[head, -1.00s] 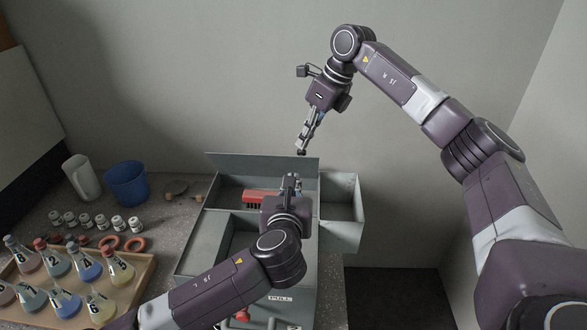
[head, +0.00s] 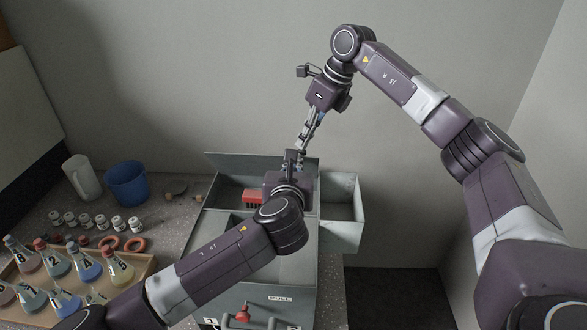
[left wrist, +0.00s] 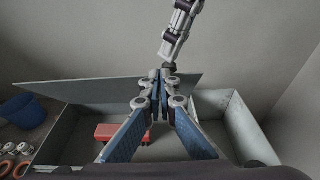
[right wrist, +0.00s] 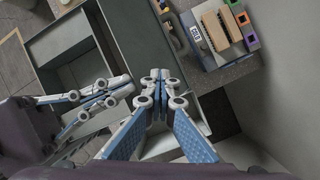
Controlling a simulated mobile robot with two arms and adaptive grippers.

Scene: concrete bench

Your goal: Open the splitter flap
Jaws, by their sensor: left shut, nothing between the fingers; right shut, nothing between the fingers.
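The grey box (head: 225,228) stands on the bench with open compartments. A thin grey panel, apparently the splitter flap (head: 235,163), stands raised and leaning along its back edge; it also shows in the left wrist view (left wrist: 85,92). My left gripper (head: 292,158) is shut and empty, over the back of the box, with its fingertips by the panel's right part. Contact cannot be told. My right gripper (head: 302,150) is shut and empty, pointing down just behind the left one, near the panel's top right end. The arms hide part of the box.
A red brush (head: 252,195) lies in the back compartment. An open side bin (head: 342,205) juts out right. A red knob (head: 243,313) and PULL label (head: 281,298) are in front. A flask tray (head: 140,272), small jars and a blue cup (head: 127,184) stand left.

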